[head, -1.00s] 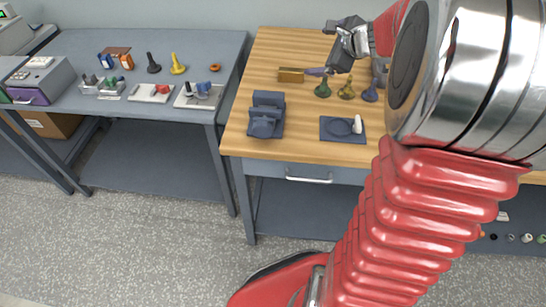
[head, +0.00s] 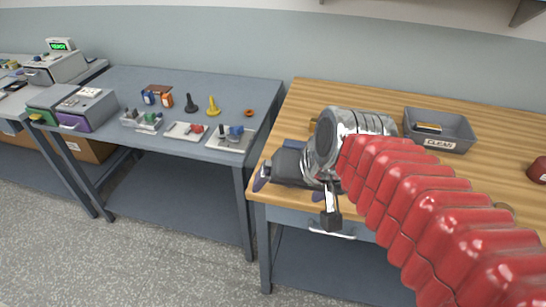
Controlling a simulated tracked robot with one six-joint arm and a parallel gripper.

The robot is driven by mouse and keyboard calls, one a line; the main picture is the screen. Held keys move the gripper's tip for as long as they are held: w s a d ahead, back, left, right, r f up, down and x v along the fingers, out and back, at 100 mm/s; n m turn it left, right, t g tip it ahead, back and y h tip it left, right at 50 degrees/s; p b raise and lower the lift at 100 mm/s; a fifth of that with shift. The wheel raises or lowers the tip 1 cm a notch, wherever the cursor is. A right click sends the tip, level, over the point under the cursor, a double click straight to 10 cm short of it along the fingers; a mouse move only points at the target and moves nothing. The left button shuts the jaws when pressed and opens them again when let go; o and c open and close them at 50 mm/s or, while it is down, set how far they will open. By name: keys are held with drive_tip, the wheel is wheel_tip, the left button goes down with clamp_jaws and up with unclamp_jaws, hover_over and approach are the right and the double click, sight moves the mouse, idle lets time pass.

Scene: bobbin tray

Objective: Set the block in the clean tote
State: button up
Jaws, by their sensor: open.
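The grey clean tote (head: 466,146), labelled on its front, stands on the wooden bench to the right of my arm. A yellowish block-like piece (head: 428,127) with a dark strip lies inside it. A small brass-coloured patch (head: 311,126) shows behind my wrist, where a brass block lay on the bench earlier; most of it is hidden. I cannot tell which of these is the task's block. My gripper (head: 289,186) is over the bench's front left edge, its purple-tipped fingers spread with nothing visible between them. It is well left of the tote.
A red object (head: 538,170) is at the bench's right edge. The grey bench (head: 240,92) at left, across a gap, holds several small parts and pegs. The wooden top around the tote is clear. My arm hides the pegs and fixtures on the wooden bench.

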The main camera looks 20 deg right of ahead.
drive_tip(key=s+n, duration=0.2)
drive_tip(key=s+f+n+h, duration=0.1)
drive_tip(key=s, duration=0.2)
drive_tip(key=shift+d+f+n, duration=0.1)
drive_tip(key=shift+f+n, duration=0.05)
drive_tip(key=shift+n, duration=0.25)
idle(0.8)
